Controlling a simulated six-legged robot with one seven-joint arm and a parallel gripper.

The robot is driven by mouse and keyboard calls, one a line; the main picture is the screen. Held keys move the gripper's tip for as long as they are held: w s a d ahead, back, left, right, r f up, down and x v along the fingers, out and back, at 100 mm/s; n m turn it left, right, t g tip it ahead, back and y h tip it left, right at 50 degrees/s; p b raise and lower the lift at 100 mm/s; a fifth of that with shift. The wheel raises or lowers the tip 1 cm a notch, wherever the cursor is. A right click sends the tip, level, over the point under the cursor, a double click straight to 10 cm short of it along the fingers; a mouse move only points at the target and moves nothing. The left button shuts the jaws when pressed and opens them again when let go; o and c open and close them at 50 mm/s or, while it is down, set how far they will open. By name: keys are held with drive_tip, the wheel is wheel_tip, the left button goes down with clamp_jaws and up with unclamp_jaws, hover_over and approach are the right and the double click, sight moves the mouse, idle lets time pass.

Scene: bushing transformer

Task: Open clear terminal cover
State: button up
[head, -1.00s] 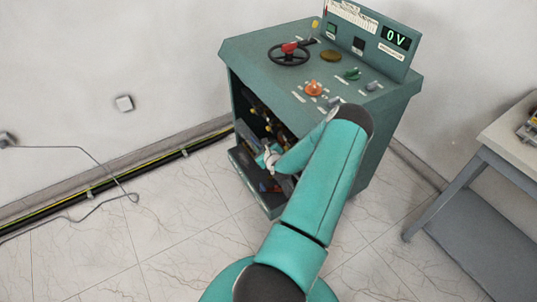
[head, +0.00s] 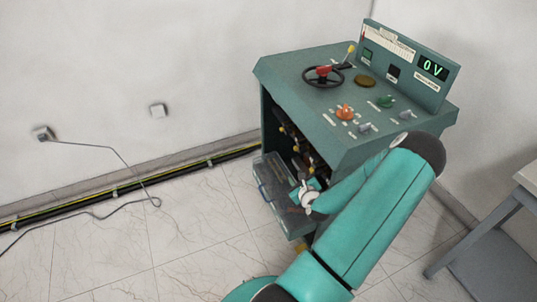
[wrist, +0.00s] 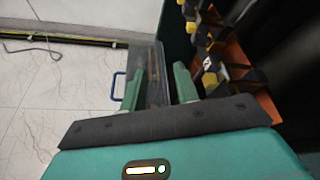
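The clear terminal cover (head: 270,178) is a see-through panel at the lower front of the green cabinet (head: 385,130). It stands tilted outward from the opening, with a blue handle on its outer side. In the wrist view, the clear cover (wrist: 150,62) and its blue handle (wrist: 117,86) show beyond and between my fingers. My gripper (head: 304,197) is low at the cabinet's open front, beside the cover. In the wrist view, my gripper (wrist: 157,88) has its two green fingers apart with nothing clearly held. Whether a finger touches the cover cannot be told.
Yellow-tipped terminals (wrist: 208,62) sit inside the dark cabinet, right of my fingers. A black handwheel (head: 323,75) and knobs are on the cabinet top. A table (head: 500,215) stands at the right. A cable (head: 120,210) crosses the otherwise clear floor at the left.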

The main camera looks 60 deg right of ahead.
drive_tip(key=w+a+r+n+g+y, duration=0.45)
drive_tip(key=w+a+r+n, duration=0.95)
drive_tip(key=r+n, duration=0.35)
drive_tip(key=w+a+r+n, duration=0.2)
drive_tip(key=a+r+n, duration=0.7)
drive_tip(key=a+r, duration=0.4)
drive_tip(key=s+a+r+n+y, duration=0.1)
drive_tip(key=s+a+r+n, duration=0.2)
drive_tip(key=a, duration=0.5)
drive_tip(key=s+a+r+n+y, duration=0.1)
drive_tip(key=s+a+r+n, duration=0.3)
drive_tip(key=a, duration=0.4)
drive_tip(key=shift+s+a+n+y, duration=0.35)
drive_tip(key=shift+s+a+n, duration=0.1)
drive_tip(key=shift+n, duration=0.1)
drive_tip(key=s+a+n, duration=0.1)
drive_tip(key=s+a, duration=0.1)
drive_tip(key=s+a+r+n+y, duration=0.1)
drive_tip(key=s, duration=0.1)
drive_tip(key=s+a+r+n, duration=0.1)
drive_tip(key=s+a+n, duration=0.1)
drive_tip(key=shift+a+g+y, duration=0.35)
drive_tip(key=shift+y, duration=0.05)
drive_tip(key=c, duration=0.4)
drive_tip(key=shift+w, duration=0.1)
clamp_jaws()
